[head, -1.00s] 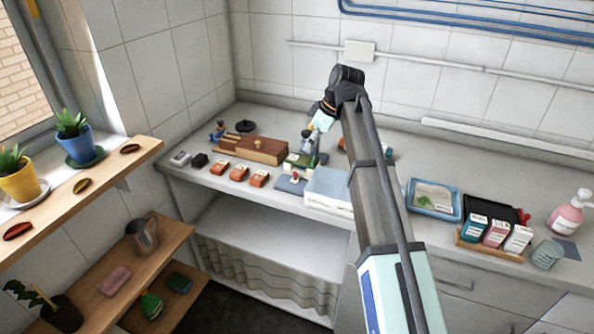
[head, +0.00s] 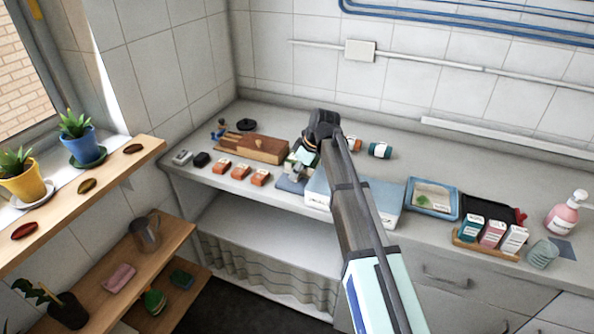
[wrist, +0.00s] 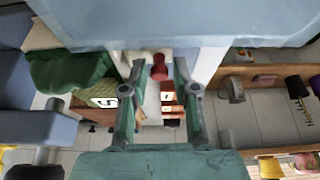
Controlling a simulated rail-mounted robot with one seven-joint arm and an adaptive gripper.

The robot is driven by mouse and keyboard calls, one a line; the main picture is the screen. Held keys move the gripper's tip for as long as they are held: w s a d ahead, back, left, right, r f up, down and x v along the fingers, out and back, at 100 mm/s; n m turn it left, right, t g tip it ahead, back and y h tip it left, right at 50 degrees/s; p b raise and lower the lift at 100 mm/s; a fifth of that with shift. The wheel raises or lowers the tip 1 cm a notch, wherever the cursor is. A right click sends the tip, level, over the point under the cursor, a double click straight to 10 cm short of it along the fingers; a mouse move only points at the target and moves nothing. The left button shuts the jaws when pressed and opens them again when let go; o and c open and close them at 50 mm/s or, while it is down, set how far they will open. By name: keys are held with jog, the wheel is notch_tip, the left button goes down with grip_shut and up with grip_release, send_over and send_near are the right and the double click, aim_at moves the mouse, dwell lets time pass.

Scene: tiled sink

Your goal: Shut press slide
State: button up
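The press stands on the counter around the blue-grey mat (head: 290,185) in the head view, mostly hidden behind my gripper (head: 303,158). My arm reaches down over it from the right. In the wrist view, my gripper (wrist: 160,68) has its two fingers apart. A small red knob (wrist: 158,69) shows between the fingertips, with a gap on each side. A pale strip runs behind the knob. I cannot tell how far the slide is open. A green rounded body (wrist: 70,76) is at left in the wrist view, and a large blue-grey surface (wrist: 180,22) fills the top.
A white-and-blue box (head: 318,194) lies right of the press. Small orange boxes (head: 241,171) and a wooden box (head: 255,149) are at left. A teal cylinder (head: 380,150) lies behind my arm. A blue tray (head: 432,212) and cartons (head: 493,234) stand further right.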

jog(key=shift+c, duration=0.3)
grip_shut()
jog(key=w, duration=0.2)
jog(key=w+d, duration=0.1)
jog(key=w, duration=0.1)
jog(key=shift+w+d+b, duration=0.15)
jog(key=shift+b, duration=0.15)
jog(key=shift+r, duration=0.1)
jog(key=shift+o, duration=0.3)
grip_release()
jog(key=shift+d, duration=0.1)
jog(key=v, duration=1.2)
